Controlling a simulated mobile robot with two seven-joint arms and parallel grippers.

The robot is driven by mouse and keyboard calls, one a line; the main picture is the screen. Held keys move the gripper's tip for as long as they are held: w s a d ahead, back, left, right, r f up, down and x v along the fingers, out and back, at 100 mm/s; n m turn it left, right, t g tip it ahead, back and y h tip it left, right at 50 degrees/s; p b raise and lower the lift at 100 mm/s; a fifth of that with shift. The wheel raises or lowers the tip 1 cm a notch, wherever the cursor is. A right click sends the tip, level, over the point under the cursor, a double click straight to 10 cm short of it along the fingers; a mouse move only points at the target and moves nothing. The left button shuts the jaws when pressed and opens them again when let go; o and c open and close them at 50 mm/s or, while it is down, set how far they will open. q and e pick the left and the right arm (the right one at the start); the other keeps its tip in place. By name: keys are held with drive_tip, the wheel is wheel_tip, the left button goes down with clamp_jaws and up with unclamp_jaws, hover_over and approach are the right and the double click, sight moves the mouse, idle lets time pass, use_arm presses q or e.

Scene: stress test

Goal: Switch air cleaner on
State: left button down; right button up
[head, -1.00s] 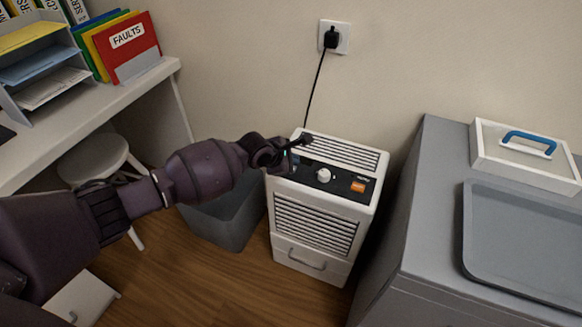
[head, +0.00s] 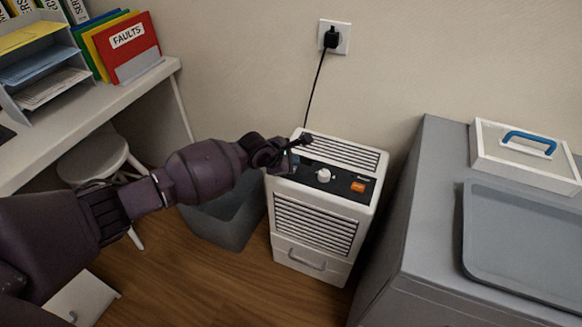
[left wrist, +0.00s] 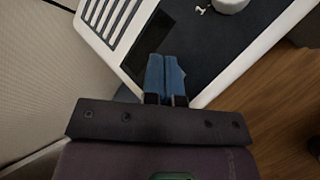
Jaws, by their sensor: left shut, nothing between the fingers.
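The air cleaner (head: 317,225) is a white upright box with a slatted top. Its dark control panel carries a white knob (head: 323,175) and an orange switch (head: 357,187) at the right. My left gripper (head: 284,166) is over the panel's left end, away from the switch; its fingers are largely hidden by the hand there. In the left wrist view its blue fingers (left wrist: 165,62) are together and empty, over the panel beside a black rectangle (left wrist: 152,40). The knob shows at the top of that view (left wrist: 229,5). Contact cannot be told. My right gripper is not in view.
A grey bin (head: 225,215) stands left of the cleaner, and a grey cabinet (head: 410,230) with a tray stands close on its right. The cord runs up to a plug (head: 331,38) in the wall socket. A desk (head: 120,95) and stool (head: 95,160) are at left.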

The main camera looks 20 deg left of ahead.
use_arm(q)
drive_tip(key=shift+f, duration=0.15)
drive_tip(key=shift+f, duration=0.35)
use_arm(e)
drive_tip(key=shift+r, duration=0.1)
use_arm(q)
drive_tip(key=shift+f, duration=0.1)
idle(0.6)
drive_tip(key=shift+r+p, duration=0.5)
drive_tip(key=shift+r, duration=0.2)
drive_tip(key=shift+f, duration=0.1)
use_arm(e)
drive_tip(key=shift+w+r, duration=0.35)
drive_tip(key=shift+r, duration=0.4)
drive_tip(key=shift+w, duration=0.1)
